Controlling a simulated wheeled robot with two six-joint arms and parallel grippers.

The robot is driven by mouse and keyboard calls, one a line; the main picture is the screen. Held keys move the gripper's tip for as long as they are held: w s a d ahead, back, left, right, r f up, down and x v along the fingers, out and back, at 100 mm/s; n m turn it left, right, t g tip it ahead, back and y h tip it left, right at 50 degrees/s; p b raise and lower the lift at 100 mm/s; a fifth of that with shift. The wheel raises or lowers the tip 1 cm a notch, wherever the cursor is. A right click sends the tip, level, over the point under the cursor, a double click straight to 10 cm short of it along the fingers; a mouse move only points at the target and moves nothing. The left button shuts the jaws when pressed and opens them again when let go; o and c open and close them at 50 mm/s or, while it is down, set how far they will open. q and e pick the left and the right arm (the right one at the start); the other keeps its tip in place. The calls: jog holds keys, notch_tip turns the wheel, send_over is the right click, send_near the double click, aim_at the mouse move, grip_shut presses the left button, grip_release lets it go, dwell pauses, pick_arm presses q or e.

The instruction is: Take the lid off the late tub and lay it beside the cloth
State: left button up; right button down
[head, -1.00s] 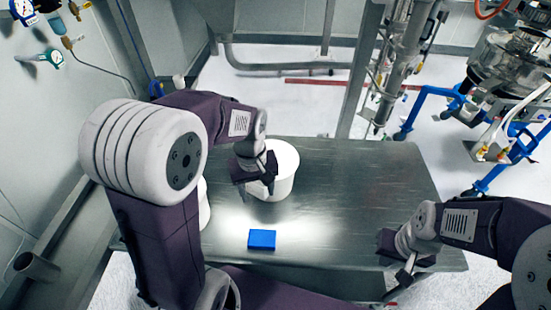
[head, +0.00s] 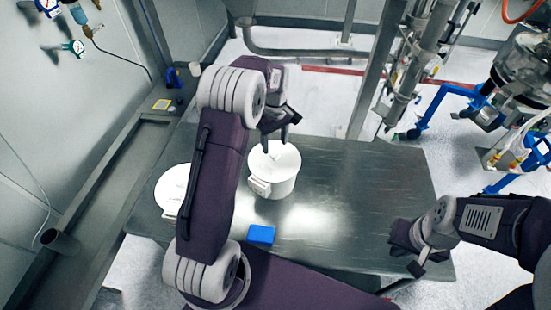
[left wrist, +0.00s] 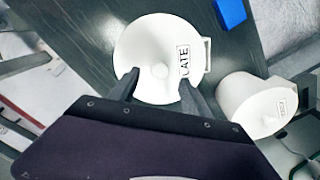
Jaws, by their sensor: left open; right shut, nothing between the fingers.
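The late tub (head: 272,187) is white and stands upright on the table, its white lid (head: 262,162) in place. My left gripper (head: 277,136) is open above the tub's far side in the head view. In the left wrist view its fingers (left wrist: 160,82) lie either side of the knob; I cannot tell their height above it. The blue cloth (head: 261,235) lies in front of the tub. My right gripper (head: 412,260) is shut and empty at the table's right.
A second white tub (head: 172,186) stands left, partly hidden by my left arm; its label in the left wrist view (left wrist: 283,106) is too small to read. The metal table (head: 355,200) is clear right of the cloth and late tub.

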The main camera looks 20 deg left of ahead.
aim_at(274, 153)
pick_arm(q)
notch_tip(274, 153, down, 5)
jog(key=shift+s+a+r+p, duration=0.1)
jog(key=shift+a+r+p, duration=0.1)
jog(key=shift+p, duration=0.9)
jog(key=shift+f, duration=0.2)
jog(key=shift+d, duration=0.1)
jog(key=shift+c, duration=0.9)
grip_shut()
jog(key=shift+w+r+b, duration=0.2)
jog(key=shift+r+b, duration=0.2)
jog(key=shift+r, duration=0.15)
notch_tip(274, 153, up, 3)
jog(key=shift+b, duration=0.7)
jog(key=s+d+r+b, duration=0.2)
jog(key=d+r, duration=0.5)
jog(key=d, duration=0.4)
jog(key=shift+s+d+b, duration=0.2)
jog(key=shift+d+b, duration=0.05)
jog(key=shift+b, duration=0.1)
